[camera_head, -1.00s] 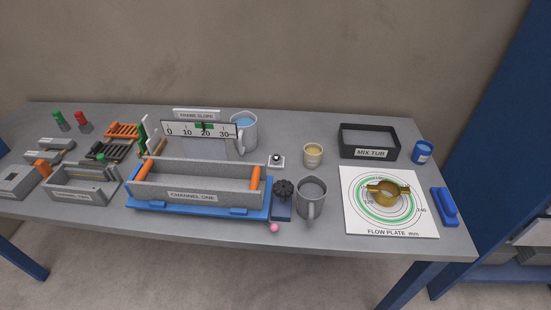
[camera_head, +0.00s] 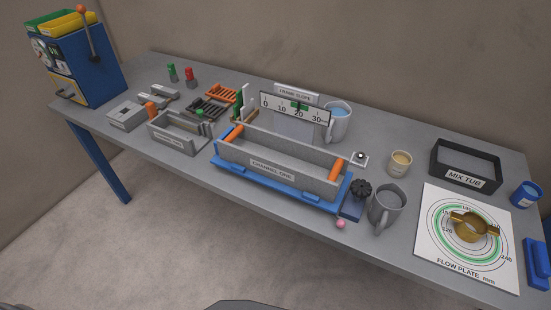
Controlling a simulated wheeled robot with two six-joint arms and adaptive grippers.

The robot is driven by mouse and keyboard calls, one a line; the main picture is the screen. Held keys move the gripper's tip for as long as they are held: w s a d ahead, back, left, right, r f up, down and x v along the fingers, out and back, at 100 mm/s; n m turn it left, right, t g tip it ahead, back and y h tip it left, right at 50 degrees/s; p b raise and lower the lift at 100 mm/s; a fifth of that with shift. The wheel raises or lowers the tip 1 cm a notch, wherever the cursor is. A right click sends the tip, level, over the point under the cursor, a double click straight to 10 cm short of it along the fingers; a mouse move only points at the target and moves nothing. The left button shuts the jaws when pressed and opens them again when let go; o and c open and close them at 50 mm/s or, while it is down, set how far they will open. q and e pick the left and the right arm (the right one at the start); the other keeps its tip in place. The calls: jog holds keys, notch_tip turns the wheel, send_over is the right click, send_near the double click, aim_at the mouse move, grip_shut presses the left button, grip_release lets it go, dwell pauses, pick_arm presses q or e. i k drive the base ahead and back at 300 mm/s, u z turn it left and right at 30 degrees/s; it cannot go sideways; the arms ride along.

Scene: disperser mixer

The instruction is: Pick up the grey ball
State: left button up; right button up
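I cannot make out a clear grey ball. A small dark grey rounded thing (camera_head: 361,156) sits on a white square pad (camera_head: 353,161) behind the tray's right end; it is too small to tell whether it is a ball. A small pink ball (camera_head: 340,224) is at the table's front edge, near the black knob (camera_head: 361,189). Neither of my grippers is in view.
A grey tray labelled CHANNEL ONE (camera_head: 271,177) stands mid-table on a blue base. A blue machine (camera_head: 80,65) is far left.

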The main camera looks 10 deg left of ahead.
aim_at(360, 156)
jog(key=u, duration=1.65)
jog(key=k, duration=0.4)
jog(key=z, duration=0.9)
